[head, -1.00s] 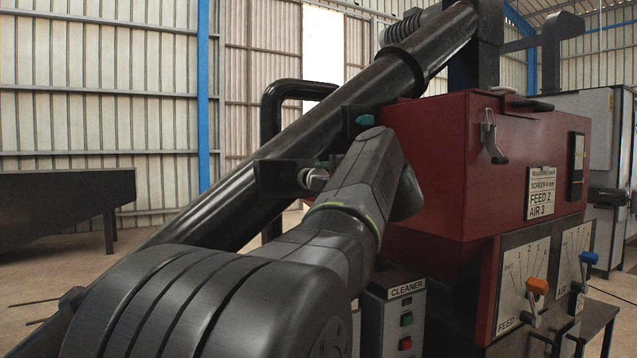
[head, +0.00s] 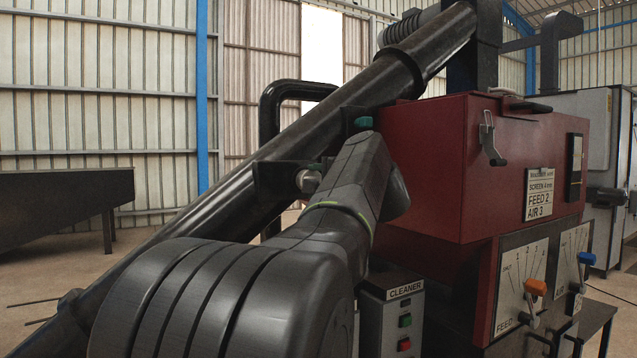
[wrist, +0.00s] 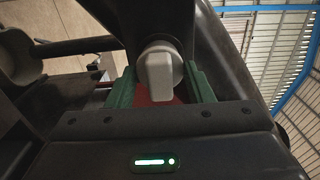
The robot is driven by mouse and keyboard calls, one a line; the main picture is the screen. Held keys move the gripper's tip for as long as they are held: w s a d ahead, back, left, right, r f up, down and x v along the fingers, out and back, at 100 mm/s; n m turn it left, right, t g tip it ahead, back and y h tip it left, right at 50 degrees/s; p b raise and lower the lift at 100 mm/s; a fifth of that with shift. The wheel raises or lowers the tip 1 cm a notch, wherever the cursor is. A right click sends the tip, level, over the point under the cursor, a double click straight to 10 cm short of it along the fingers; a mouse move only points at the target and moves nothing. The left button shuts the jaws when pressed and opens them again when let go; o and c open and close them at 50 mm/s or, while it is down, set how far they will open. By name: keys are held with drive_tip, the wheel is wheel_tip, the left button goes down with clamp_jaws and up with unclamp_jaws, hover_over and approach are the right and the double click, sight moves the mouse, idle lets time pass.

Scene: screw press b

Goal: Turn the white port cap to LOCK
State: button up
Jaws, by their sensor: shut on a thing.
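The white port cap (wrist: 160,70) is in the upper middle of the wrist view, with a raised bar on its face. The bar stands close to upright in that picture. My gripper (wrist: 161,85) has one green finger on each side of the cap and is shut on it. A dark surface lies behind and above the cap. No LOCK mark can be read in either view.
A thick dark slanted tube (head: 400,75) runs close behind my arm. The red machine housing (head: 430,165) stands right of it, with a grey CLEANER control box (head: 392,315) below. Orange (head: 536,287) and blue (head: 587,258) lever handles are at the right.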

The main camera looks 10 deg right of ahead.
drive_tip(key=shift+w+a, duration=0.1)
drive_tip(key=shift+w, duration=0.1)
drive_tip(key=o, duration=1.1)
drive_tip(key=shift+s, duration=0.1)
drive_tip(key=b+v, duration=0.3)
drive_tip(key=v, duration=1)
drive_tip(key=shift+s+b, duration=0.35)
drive_tip(key=shift+b, duration=0.05)
